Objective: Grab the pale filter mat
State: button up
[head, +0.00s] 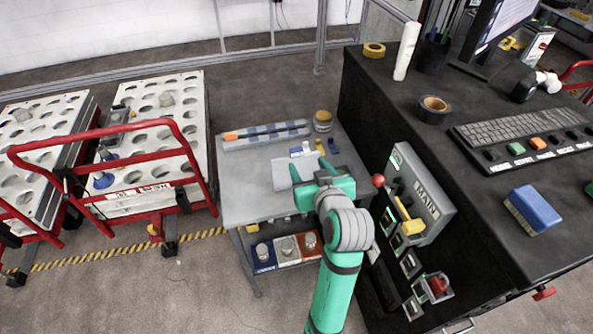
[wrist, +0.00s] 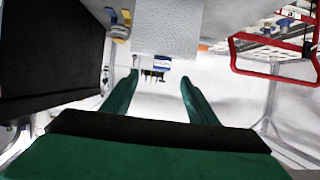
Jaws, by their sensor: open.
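The pale filter mat (head: 283,175) lies on the grey table, partly hidden behind my gripper. It also shows in the wrist view as a pale, speckled sheet (wrist: 166,27) at the top, just beyond the fingertips. My gripper (head: 310,172) is over the table at the mat's right side. In the wrist view its two green fingers (wrist: 158,77) are apart with nothing held between them. I cannot tell the height of the fingers above the mat.
The grey table (head: 245,190) also carries a long tray (head: 264,135) and a round tin (head: 323,121) at the back. The black desk with the MAIN panel (head: 422,195) stands close on the right. A red-railed cart (head: 165,123) stands on the left.

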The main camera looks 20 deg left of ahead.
aim_at(297, 152)
jog(key=x, duration=0.9)
jog(key=shift+w+a, duration=0.1)
jog(key=shift+a, duration=0.3)
grip_shut()
